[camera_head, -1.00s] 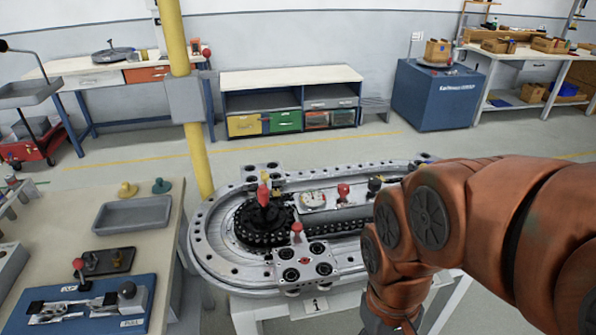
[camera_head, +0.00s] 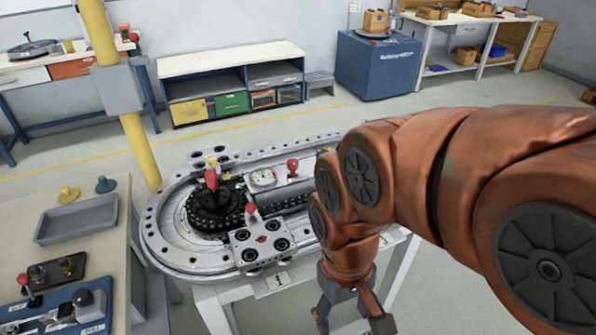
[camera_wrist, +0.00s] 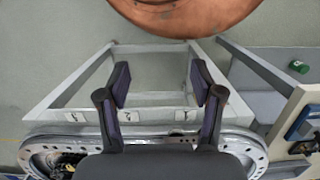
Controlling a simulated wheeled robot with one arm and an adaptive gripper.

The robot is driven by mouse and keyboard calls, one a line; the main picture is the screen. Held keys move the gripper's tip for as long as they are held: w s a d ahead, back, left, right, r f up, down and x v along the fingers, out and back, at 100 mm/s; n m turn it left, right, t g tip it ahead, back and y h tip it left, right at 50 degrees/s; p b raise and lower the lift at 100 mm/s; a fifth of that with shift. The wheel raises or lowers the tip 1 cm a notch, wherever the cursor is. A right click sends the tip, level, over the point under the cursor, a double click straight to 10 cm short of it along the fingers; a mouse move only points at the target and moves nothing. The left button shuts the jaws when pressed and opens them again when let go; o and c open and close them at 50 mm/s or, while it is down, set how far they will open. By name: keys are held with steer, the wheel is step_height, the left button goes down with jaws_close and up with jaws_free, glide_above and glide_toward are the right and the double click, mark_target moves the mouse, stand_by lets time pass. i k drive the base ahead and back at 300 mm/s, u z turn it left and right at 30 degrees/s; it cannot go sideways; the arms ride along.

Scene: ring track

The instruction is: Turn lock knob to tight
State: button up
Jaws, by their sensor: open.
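The ring track (camera_head: 165,240) stands on a white-legged stand, left of my arm in the head view. Several red knobs show on it: a large one (camera_head: 211,178) over the dark chain wheel, a small one (camera_head: 251,209) by the carriage plate (camera_head: 262,241), and one (camera_head: 292,166) farther back. I cannot tell which is the lock knob, or its setting. My gripper (camera_head: 351,316) hangs low in front of the stand, open and empty, apart from the knobs. In the wrist view my gripper (camera_wrist: 160,80) is spread over the stand frame; the track's edge (camera_wrist: 245,146) lies beneath.
A workbench (camera_head: 100,258) at left holds a grey tray (camera_head: 76,218) and a blue fixture (camera_head: 62,320). A yellow post (camera_head: 138,150) rises behind the track's left end.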

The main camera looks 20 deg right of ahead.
mark_target(292, 164)
steer(key=z, duration=0.05)
steer(key=k, duration=0.5)
steer(key=u, duration=1.15)
steer(key=i, duration=0.65)
steer(key=z, duration=0.95)
